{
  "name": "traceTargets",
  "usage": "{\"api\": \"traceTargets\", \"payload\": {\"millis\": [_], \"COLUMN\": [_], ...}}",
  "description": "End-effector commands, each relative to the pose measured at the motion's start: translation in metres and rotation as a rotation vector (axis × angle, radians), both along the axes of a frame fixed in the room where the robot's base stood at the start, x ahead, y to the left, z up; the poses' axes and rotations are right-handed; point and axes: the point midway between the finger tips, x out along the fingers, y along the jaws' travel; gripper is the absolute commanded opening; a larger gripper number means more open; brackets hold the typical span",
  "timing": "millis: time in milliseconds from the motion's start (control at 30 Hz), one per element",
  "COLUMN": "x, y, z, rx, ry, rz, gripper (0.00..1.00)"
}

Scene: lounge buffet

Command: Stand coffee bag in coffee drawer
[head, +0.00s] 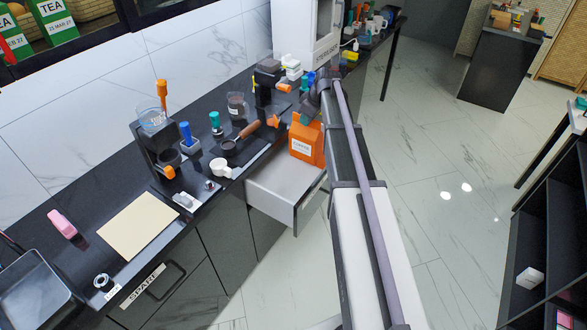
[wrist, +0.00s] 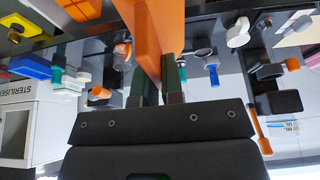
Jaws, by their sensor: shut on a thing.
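The orange coffee bag (head: 307,153) with a white label stands roughly upright at the far end of the coffee drawer. The open coffee drawer (head: 272,194) is a white-lined box pulled out from under the dark counter. I cannot tell whether the bag's base touches the drawer floor or hangs above it. In the wrist view, my gripper (wrist: 158,88) is shut on the orange bag (wrist: 150,35), with dark fingers on either side.
The dark counter (head: 85,262) beside the drawer holds a portafilter (head: 229,146), a white cup (head: 221,167), a coffee machine (head: 158,150), a cream mat (head: 139,225) and a pink block (head: 62,223). A closed drawer marked SPARE (head: 142,286) lies nearer. The near part of the open drawer looks empty.

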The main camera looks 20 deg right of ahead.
Motion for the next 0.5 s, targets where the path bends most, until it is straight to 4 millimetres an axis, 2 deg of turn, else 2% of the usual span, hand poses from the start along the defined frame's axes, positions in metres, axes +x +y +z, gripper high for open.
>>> {"api": "traceTargets", "payload": {"millis": [167, 500], "x": [0.013, 0.066], "y": [-0.004, -0.02], "z": [-0.035, -0.15], "rx": [0.001, 0.002], "ry": [0.001, 0.003], "rz": [0.0, -0.001], "gripper": [0.0, 0.0]}}
